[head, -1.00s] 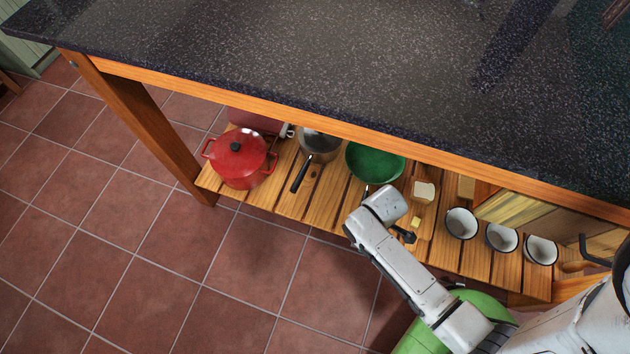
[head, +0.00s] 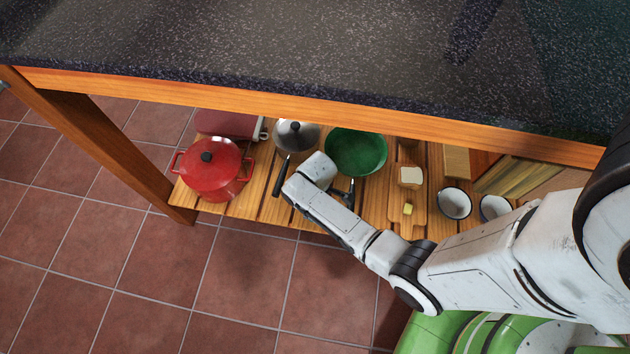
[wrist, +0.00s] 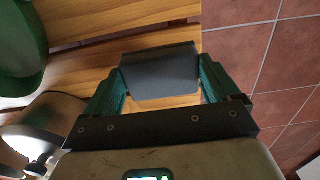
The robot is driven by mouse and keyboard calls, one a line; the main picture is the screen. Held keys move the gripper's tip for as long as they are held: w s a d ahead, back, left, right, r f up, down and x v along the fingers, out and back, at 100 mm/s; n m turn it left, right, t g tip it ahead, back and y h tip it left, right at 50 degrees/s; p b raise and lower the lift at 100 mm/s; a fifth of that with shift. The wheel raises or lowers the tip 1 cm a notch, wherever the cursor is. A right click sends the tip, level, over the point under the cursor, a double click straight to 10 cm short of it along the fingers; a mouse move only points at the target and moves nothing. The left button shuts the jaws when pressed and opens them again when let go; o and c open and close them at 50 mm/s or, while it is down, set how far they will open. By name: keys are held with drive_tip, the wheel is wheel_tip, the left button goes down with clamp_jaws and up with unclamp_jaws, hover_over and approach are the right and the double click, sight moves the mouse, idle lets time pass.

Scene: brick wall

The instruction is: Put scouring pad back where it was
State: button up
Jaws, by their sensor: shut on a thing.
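The scouring pad (wrist: 160,72) is a dark grey block in the wrist view. My gripper (wrist: 162,80) is shut on it, with one teal finger against each end. The pad is over the wooden slats of the lower shelf, near the shelf's edge; I cannot tell whether it touches them. In the head view my gripper (head: 346,189) is just in front of the green bowl (head: 356,152), right of the pan's handle. There my arm hides most of the gripper, and I cannot make out the pad.
The shelf (head: 240,205) also holds a red pot (head: 213,171), a steel pan (head: 296,135), a board with bread (head: 411,177) and a yellow cube (head: 408,209), and white mugs (head: 454,203). The dark countertop (head: 270,60) overhangs it. Tiled floor (head: 240,275) lies in front.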

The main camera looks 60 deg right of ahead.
drive_tip(key=shift+w+f, duration=0.15)
drive_tip(key=shift+f, duration=0.15)
drive_tip(key=shift+w+d+f+b, duration=0.1)
drive_tip(key=shift+w+f+b, duration=0.1)
drive_tip(key=shift+f+b, duration=1.1)
drive_tip(key=shift+f+p, duration=0.35)
drive_tip(key=shift+p, duration=0.05)
drive_tip(key=shift+f, duration=0.15)
drive_tip(key=o, duration=0.7)
drive_tip(key=shift+o, duration=0.2)
wheel_tip(320, 180, up, 12)
drive_tip(key=p, duration=0.5)
